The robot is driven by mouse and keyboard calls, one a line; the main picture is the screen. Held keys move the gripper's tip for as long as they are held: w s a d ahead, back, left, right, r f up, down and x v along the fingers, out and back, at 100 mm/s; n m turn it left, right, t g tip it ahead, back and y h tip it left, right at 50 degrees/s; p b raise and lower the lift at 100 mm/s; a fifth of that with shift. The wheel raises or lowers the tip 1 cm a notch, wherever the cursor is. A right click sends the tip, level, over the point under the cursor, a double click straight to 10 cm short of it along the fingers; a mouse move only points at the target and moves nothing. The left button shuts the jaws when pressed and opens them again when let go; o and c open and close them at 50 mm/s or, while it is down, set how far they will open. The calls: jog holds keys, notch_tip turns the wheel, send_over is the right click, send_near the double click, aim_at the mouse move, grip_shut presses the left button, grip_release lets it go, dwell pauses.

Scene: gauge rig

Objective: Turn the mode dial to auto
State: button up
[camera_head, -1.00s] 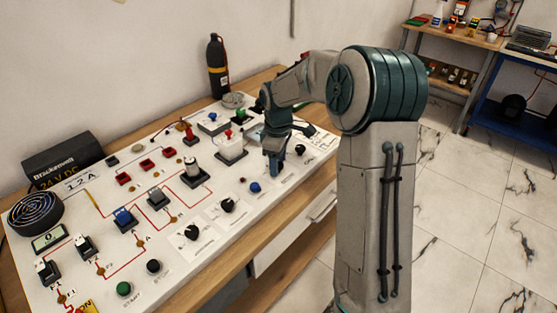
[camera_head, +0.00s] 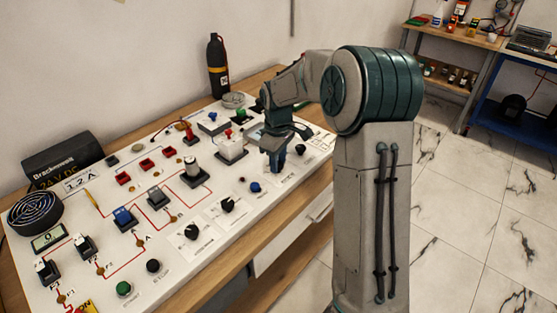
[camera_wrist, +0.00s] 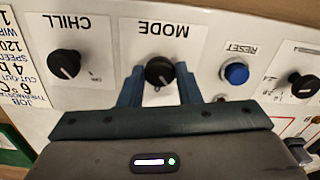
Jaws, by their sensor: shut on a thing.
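The mode dial (camera_wrist: 160,71) is a round black knob on a white plate, under the label MODE, which reads upside down in the wrist view. My gripper (camera_wrist: 160,88) has one blue-grey finger on each side of the knob and is shut on it. A light pointer mark shows on the knob, but its exact setting is too small to read. In the head view my gripper (camera_head: 278,165) is down at the panel's right part and hides the mode dial.
The black chill dial (camera_wrist: 65,64) and the blue reset button (camera_wrist: 236,73) flank the mode dial. The white panel (camera_head: 205,215) carries several other switches and knobs. A dark bottle (camera_head: 217,66) stands behind it.

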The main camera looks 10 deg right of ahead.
jog(key=m, duration=0.4)
jog(key=shift+m, duration=0.3)
jog(key=m, duration=0.4)
jog(key=shift+r+m, duration=0.1)
jog(key=shift+m, duration=0.2)
jog(key=m, duration=0.4)
jog(key=shift+w, duration=0.1)
jog(key=shift+m, duration=2.2)
jog(key=o, duration=1)
jog(key=shift+c, duration=0.2)
notch_tip(320, 180, up, 14)
